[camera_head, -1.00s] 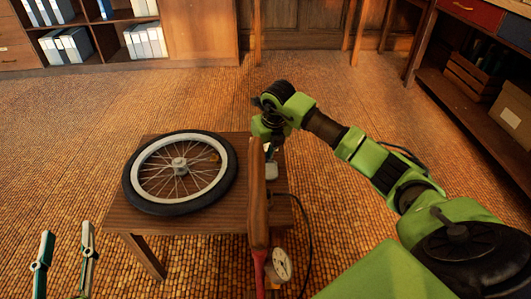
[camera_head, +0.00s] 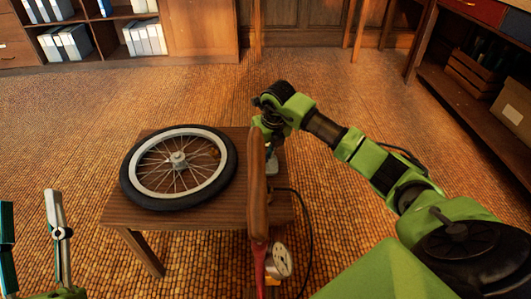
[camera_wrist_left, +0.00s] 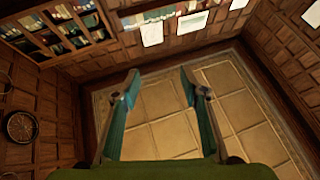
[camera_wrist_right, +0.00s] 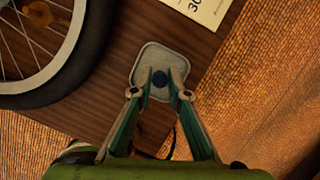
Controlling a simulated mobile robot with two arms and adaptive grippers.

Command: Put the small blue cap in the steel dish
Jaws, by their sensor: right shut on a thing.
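The steel dish (camera_wrist_right: 146,62) is a small square tray with rounded corners on the wooden table. It shows partly in the head view (camera_head: 272,169), beside the pump handle. The small dark blue cap (camera_wrist_right: 160,80) is between the fingertips of my right gripper (camera_wrist_right: 160,84), which is shut on it. In the right wrist view the cap lies over the dish's area; whether it touches the dish floor I cannot tell. In the head view the pump handle partly hides my right gripper. My left gripper (camera_wrist_left: 160,75) is open and empty, off to the table's left.
A spoked wheel with a black tyre (camera_head: 178,197) lies on the table (camera_head: 125,215), left of the dish. A pump with a wooden handle (camera_head: 257,190) and a gauge (camera_head: 280,260) stands at the front. A printed card (camera_wrist_right: 205,8) lies by the dish.

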